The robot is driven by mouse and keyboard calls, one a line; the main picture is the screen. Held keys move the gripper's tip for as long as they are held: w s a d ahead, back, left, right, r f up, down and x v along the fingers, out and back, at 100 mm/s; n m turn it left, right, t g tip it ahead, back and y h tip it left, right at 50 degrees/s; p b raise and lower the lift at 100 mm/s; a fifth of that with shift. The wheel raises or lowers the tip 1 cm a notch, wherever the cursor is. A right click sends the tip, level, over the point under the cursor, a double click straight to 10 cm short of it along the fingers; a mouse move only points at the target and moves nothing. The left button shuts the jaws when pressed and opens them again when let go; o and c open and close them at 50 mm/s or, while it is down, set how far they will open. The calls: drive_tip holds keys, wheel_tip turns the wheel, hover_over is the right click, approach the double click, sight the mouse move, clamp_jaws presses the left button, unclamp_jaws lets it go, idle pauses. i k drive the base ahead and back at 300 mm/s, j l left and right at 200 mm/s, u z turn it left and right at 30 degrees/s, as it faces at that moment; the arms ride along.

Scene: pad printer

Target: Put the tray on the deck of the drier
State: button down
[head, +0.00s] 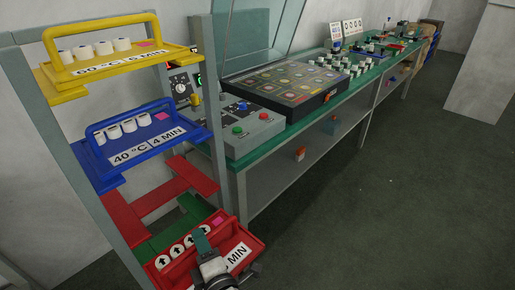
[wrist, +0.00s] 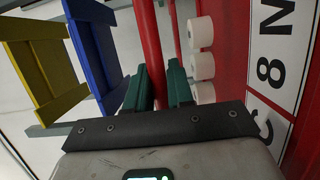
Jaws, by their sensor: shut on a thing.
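My gripper (head: 212,262) is shut on the handle (wrist: 150,50) of the red tray (head: 254,243), at the bottom of the head view. In the wrist view the green fingers stand on either side of the red handle. The tray carries several white rolls (wrist: 200,33), arrow-marked on top, a pink tag and a white label reading "8 MIN" in part. The tray is in front of the rack, below its bare red shelf (head: 190,175). What I take for the drier is the flat black unit (head: 318,108) with a raised clear lid on the bench; its top bears many coloured patches.
The grey rack (head: 201,60) holds a yellow tray (head: 75,82) and a blue tray (head: 107,172), each with white rolls. A grey control box (head: 250,135) stands on the green bench (head: 300,125), beside the black unit. Open dark floor (head: 400,210) lies to the right.

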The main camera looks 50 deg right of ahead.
sight(299, 84)
drive_tip(key=l+z, duration=0.2)
drive_tip(key=l, duration=0.2)
drive_tip(key=i+l+z, duration=0.2)
drive_tip(key=l, duration=0.2)
drive_tip(key=l+z, duration=0.2)
drive_tip(key=l, duration=0.2)
drive_tip(key=i+l+z, duration=0.15)
drive_tip(key=l, duration=0.2)
